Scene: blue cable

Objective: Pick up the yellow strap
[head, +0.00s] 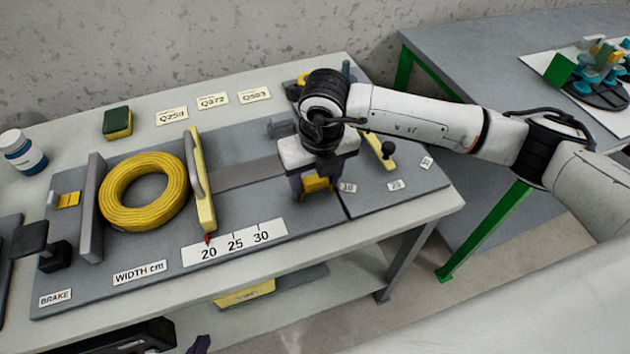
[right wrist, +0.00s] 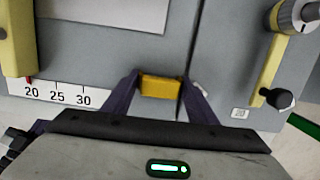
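In the right wrist view the yellow piece (right wrist: 161,86) fills the space between the fingertips (right wrist: 161,83). I cannot tell whether the fingers press on it or whether it is off the board. My left gripper (head: 198,346) shows only partly at the bottom edge, low by the bench front; its opening is hidden.
A yellow coil (head: 112,207) lies on the grey board between a grey plate (head: 91,215) and a yellow-and-grey upright (head: 203,190). A sponge (head: 117,123) and a white jar (head: 21,152) stand behind. A yellow lever with a black knob (right wrist: 267,75) is to the right.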

